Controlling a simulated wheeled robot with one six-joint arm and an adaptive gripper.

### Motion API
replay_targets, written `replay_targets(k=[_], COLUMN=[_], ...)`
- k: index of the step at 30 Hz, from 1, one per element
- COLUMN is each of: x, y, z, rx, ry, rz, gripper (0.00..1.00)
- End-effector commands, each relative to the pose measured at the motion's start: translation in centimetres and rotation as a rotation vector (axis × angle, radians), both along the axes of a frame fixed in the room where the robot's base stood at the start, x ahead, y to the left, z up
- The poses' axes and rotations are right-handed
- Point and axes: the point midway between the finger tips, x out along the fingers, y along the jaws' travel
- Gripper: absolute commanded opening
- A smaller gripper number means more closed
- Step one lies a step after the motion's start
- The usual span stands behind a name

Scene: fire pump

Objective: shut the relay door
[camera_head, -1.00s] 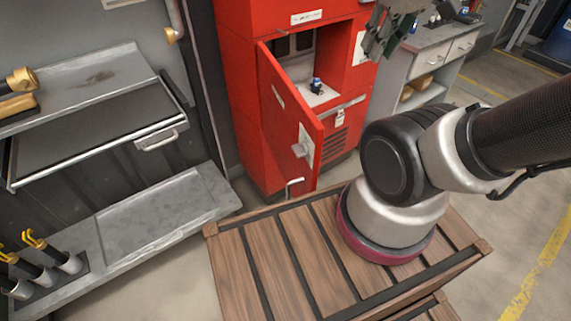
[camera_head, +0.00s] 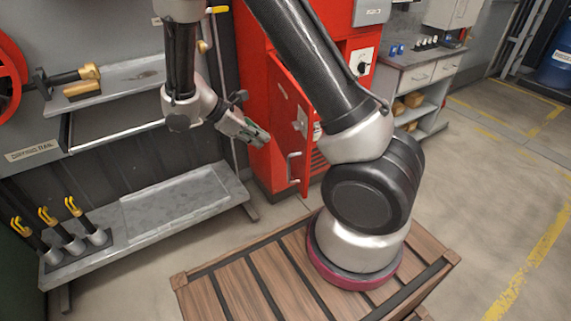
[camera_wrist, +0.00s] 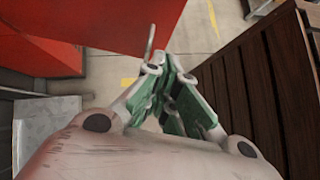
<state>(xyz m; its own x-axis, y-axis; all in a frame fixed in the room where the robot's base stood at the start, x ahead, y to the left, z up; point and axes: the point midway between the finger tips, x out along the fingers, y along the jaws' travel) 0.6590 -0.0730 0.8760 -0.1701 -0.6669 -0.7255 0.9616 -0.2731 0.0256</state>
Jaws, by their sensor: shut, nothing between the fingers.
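The relay door (camera_head: 289,108) is a red panel on the red cabinet (camera_head: 257,160). It stands open, swung out towards me, with a bent metal handle (camera_head: 292,168) low near its free edge. My arm crosses in front of the cabinet and hides much of its opening. My gripper (camera_head: 262,139) is shut and empty, just left of the door on its outer side. In the wrist view my green-padded fingers (camera_wrist: 174,100) point towards the door's lower edge, and the red door (camera_wrist: 110,20) fills the upper left. I cannot tell whether they touch it.
A grey shelf rack (camera_head: 185,194) with yellow-topped nozzles stands left of the cabinet. The slatted wooden crate (camera_head: 225,290) is in front, below my arm. A grey workbench (camera_head: 420,73) stands right, with open floor beyond.

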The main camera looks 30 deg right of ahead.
Motion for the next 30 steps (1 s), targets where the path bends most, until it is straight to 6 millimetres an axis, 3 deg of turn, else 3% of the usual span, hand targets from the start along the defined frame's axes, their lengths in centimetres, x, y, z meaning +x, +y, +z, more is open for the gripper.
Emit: replay_targets(k=[8, 21, 30], x=[-0.1, -1.7, -2.4], y=[-0.6, -6.8, -10.1], z=[-2.4, -8.7, -8.4], rx=[-0.021, -0.020, -0.019], ry=[0.034, 0.037, 0.032], rz=[0.041, 0.037, 0.039], gripper=[0.00, 0.00, 0.00])
